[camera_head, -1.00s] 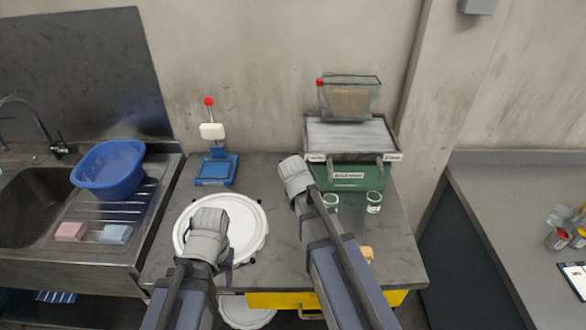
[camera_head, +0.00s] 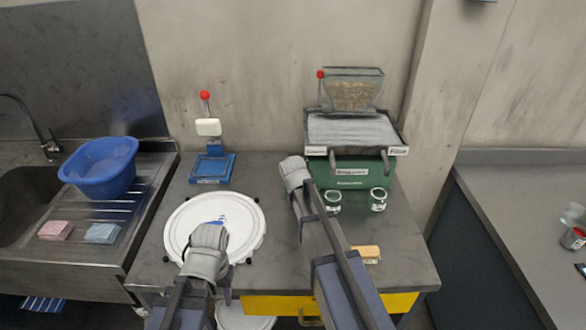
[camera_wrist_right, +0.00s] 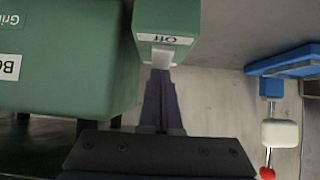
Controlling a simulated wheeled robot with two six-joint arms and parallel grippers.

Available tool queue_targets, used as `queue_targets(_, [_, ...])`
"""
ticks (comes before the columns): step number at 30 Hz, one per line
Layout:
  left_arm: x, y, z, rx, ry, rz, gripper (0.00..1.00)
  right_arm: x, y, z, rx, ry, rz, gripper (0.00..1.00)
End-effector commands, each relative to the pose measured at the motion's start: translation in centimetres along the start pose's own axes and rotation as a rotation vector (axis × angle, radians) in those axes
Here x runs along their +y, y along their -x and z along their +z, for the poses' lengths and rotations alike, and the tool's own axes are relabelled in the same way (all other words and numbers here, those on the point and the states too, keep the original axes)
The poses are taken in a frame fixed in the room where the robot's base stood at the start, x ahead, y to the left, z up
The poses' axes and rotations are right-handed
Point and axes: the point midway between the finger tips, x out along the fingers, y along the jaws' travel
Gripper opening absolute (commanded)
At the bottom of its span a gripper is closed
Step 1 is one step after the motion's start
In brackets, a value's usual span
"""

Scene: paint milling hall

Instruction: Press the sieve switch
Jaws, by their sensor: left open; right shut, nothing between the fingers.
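The green sieve machine (camera_head: 345,172) stands at the back right of the steel worktop, with a grey sieve tray (camera_head: 352,130) and a clear hopper of brown grains (camera_head: 352,95) on top. In the right wrist view a small green switch box (camera_wrist_right: 165,25) carries a label that reads "Off" upside down and a pale switch (camera_wrist_right: 162,58). My right gripper (camera_wrist_right: 161,75) is shut and empty, its tips at or very near that switch; contact is unclear. In the head view it is beside the machine's left side. My left gripper (camera_head: 210,235) is open above a white round lid (camera_head: 185,220).
A blue hand press (camera_head: 212,168) with a red knob stands at the back left of the worktop. Two small jars (camera_head: 378,200) stand before the machine, with a tan block (camera_head: 366,253) nearer. A sink with a blue basin (camera_head: 100,168) is at left.

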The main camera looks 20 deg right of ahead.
Motion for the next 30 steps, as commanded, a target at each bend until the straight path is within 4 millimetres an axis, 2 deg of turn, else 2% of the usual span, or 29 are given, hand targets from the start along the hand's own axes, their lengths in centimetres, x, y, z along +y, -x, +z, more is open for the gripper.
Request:
queue_targets(4, [0.0, 0.1, 0.0, 0.0, 0.0, 0.0, 0.5, 0.0, 0.0, -0.1, -0.005, 0.0, 0.0, 0.0])
queue_targets(7, [-0.1, 1.0, 0.1, 0.0, 0.0, 0.0, 0.5, 0.0, -0.4, -0.4, -0.057, -0.002, 0.002, 0.0])
queue_targets(9, [-0.1, 0.7, 0.0, 0.0, 0.0, 0.0, 0.5, 0.0, -0.5, 0.2, -0.066, -0.001, 0.001, 0.0])
queue_targets(14, [-0.1, 0.7, 0.0, 0.0, 0.0, 0.0, 0.5, 0.0, -0.5, 0.2, -0.065, -0.001, 0.001, 0.0])
queue_targets(30, [-0.1, 1.1, 0.1, 0.0, 0.0, 0.0, 0.5, 0.0, -1.5, -1.1, -0.064, -0.001, 0.001, 0.0])
